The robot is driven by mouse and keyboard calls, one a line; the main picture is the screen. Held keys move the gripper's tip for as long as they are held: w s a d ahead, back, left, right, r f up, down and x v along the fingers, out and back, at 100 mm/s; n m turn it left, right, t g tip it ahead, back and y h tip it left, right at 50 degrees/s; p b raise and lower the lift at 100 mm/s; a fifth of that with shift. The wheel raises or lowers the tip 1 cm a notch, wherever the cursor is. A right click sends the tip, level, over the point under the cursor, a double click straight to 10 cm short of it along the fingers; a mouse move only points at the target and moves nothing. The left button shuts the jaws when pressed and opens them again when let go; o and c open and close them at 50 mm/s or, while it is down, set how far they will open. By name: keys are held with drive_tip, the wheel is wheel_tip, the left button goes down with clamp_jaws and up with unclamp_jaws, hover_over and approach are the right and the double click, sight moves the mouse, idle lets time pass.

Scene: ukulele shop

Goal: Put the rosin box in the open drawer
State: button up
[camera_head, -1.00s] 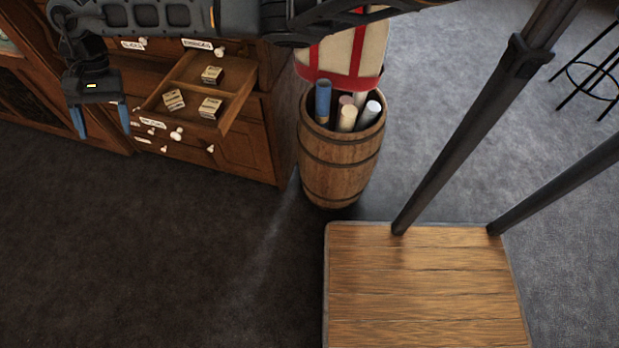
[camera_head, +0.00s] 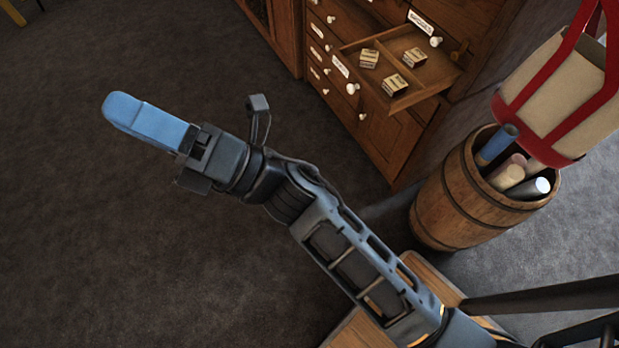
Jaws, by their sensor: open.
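The open drawer (camera_head: 437,73) sticks out from the wooden cabinet at the upper right. Three small pale boxes with dark print lie in it: one at the left (camera_head: 369,58), one at the back right (camera_head: 415,56) and one at the front (camera_head: 395,84). The print is too small to read, so I cannot tell whether any is the rosin box. My gripper (camera_head: 135,115) is open, with blue fingers seen side-on and overlapping. It points left over the dark floor, well away from the drawer. I see nothing held in it.
A wooden barrel (camera_head: 455,200) with several rolled tubes stands right of the cabinet (camera_head: 395,140). A red-edged, cream-coloured item (camera_head: 560,95) is above it. A wooden platform (camera_head: 435,283) lies partly behind my arm. The carpet (camera_head: 100,260) at left is clear.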

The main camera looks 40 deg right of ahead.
drive_tip(key=s+d+f+m+g+h, duration=0.2)
drive_tip(key=s+d+m+h, duration=0.3)
drive_tip(key=s+m, duration=0.5)
drive_tip(key=s+d+f+m+g+h, duration=0.2)
drive_tip(key=s+d+f+m+h, duration=0.2)
drive_tip(key=s+m, duration=0.5)
drive_tip(key=s+d+f+m+g+h, duration=0.1)
drive_tip(key=s+d+f+m+h, duration=0.2)
drive_tip(key=s+d+m+h, duration=0.3)
drive_tip(key=s+d+m, duration=0.2)
drive_tip(key=s+m, duration=0.2)
drive_tip(key=s, duration=0.1)
drive_tip(key=shift+d+f+m+g+h, duration=0.2)
drive_tip(key=shift+f+m+g+h, duration=0.1)
drive_tip(key=shift+g, duration=0.1)
drive_tip(key=shift+s, duration=0.1)
